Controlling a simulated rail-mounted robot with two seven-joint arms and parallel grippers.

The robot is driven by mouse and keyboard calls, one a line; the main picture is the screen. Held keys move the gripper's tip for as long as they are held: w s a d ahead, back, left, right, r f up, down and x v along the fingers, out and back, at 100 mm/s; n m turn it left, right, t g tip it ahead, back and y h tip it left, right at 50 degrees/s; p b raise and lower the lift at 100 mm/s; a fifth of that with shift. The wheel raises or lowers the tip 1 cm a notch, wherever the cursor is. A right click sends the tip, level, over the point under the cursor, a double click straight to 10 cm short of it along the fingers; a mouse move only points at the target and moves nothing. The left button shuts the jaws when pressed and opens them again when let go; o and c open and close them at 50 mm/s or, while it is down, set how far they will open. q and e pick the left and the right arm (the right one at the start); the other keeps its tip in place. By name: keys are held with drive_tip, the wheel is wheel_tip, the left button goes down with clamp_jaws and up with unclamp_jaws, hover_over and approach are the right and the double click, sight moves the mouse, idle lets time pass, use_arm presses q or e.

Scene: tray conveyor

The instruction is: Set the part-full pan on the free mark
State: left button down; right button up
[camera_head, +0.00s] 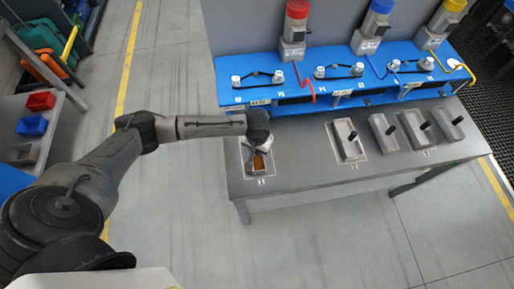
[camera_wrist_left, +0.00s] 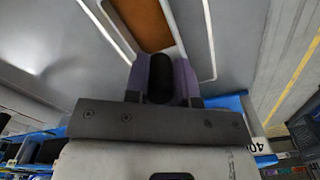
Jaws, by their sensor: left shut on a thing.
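The part-full pan (camera_head: 256,171) is grey and holds brown-orange stuff. It is at the left end of the grey table. My left gripper (camera_head: 257,147) is over its rear part, and the wrist view shows its purple fingers shut on the pan's dark upright handle (camera_wrist_left: 160,78). A white-outlined mark (camera_wrist_left: 210,40) frames the pan (camera_wrist_left: 176,38) in the wrist view. I cannot tell whether the pan touches the tabletop; my wrist hides its rear. My right gripper is not in view.
Several grey pans with dark handles, one (camera_head: 348,142) on a white-outlined mark, stand on the table's right half. Bare tabletop (camera_head: 300,158) lies between. A blue raised shelf (camera_head: 345,85) with motor units runs along the back. Coloured bins (camera_head: 33,125) are at far left.

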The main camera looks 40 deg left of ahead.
use_arm(q)
drive_tip(key=c, duration=1)
unclamp_jaws()
drive_tip(key=shift+f, duration=0.1)
drive_tip(key=shift+o, duration=0.2)
wheel_tip(320, 180, up, 10)
drive_tip(key=shift+r+p, duration=0.2)
drive_tip(key=shift+p, duration=0.8)
drive_tip(key=s+d+f+m+t+h, duration=0.1)
drive_tip(key=s+d+f+m, duration=0.15)
drive_tip(key=s+d, duration=0.35)
drive_tip(key=s+d+f+m+t+h, duration=0.1)
drive_tip(key=s+d+m+h, duration=0.15)
drive_tip(key=s+d, duration=0.3)
drive_tip(key=s+a+t+y, duration=0.1)
drive_tip(key=s+a+y, duration=0.2)
drive_tip(key=s, duration=0.9)
drive_tip(key=shift+a+f+m+t, duration=0.15)
drive_tip(key=shift+a+m+t, duration=0.2)
drive_tip(key=shift+a, duration=0.65)
